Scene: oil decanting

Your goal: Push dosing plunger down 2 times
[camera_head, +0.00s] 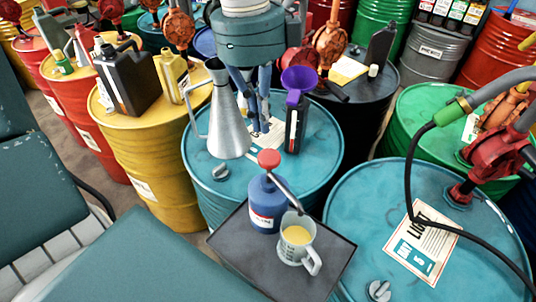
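The dosing bottle (266,205) is blue with a white and red label. Its red plunger knob (268,159) sits on top, raised above the bottle. A dark metal spout (288,192) slants down to the right over a clear measuring jug (296,240) holding yellow liquid. Both stand upright on a dark square plate (232,250). My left gripper (255,108) points down from the top middle, behind and above the bottle, apart from the knob. Its two blue-grey fingers are spread with a gap and nothing held. My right gripper is not in view.
A metal oil can (228,118) stands just left of the gripper, and a black bottle with a purple funnel (297,82) just right. Both are on a teal drum (215,184). Another teal drum (350,215) with a black hose is at right. Yellow, red and green drums surround these.

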